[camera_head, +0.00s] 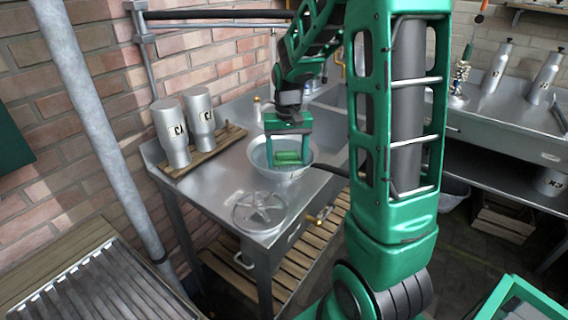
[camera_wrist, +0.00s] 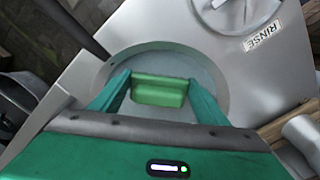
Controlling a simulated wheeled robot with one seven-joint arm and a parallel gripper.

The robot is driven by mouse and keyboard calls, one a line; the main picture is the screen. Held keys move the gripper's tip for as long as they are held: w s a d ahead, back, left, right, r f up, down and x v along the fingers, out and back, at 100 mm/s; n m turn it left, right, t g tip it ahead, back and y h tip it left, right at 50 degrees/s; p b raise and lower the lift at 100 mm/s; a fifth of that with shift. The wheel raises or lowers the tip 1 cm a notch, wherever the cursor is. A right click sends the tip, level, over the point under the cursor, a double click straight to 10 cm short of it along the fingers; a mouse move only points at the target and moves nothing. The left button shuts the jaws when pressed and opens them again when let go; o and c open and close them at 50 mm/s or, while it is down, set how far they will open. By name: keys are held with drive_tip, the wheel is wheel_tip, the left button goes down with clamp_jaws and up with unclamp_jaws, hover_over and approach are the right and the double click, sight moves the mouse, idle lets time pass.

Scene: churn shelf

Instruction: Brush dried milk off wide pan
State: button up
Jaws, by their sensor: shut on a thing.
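The wide pan (camera_head: 303,172) is a round, shallow metal bowl on the steel bench, below my gripper. Its inside (camera_wrist: 165,55) fills the middle of the wrist view. My gripper (camera_head: 288,150) points down into the pan. Its two green fingers are shut on a light green block (camera_head: 288,158), which looks like the brush; it also shows between the fingers in the wrist view (camera_wrist: 160,91). The block is inside the pan's rim; I cannot tell whether it touches the bottom. Part of the pan is hidden behind the fingers. I cannot make out any dried milk.
A spoked metal wheel-like piece (camera_head: 259,211) lies on the bench's near corner. Two metal cans (camera_head: 171,132) stand on a wooden rack (camera_head: 203,152) at the left, by the brick wall. A RINSE label (camera_wrist: 262,36) shows on the bench. A second bench (camera_head: 495,137) stands at the right.

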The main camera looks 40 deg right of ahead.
sight(287, 153)
drive_tip(key=shift+r, duration=2.3)
drive_tip(key=shift+r, duration=1.5)
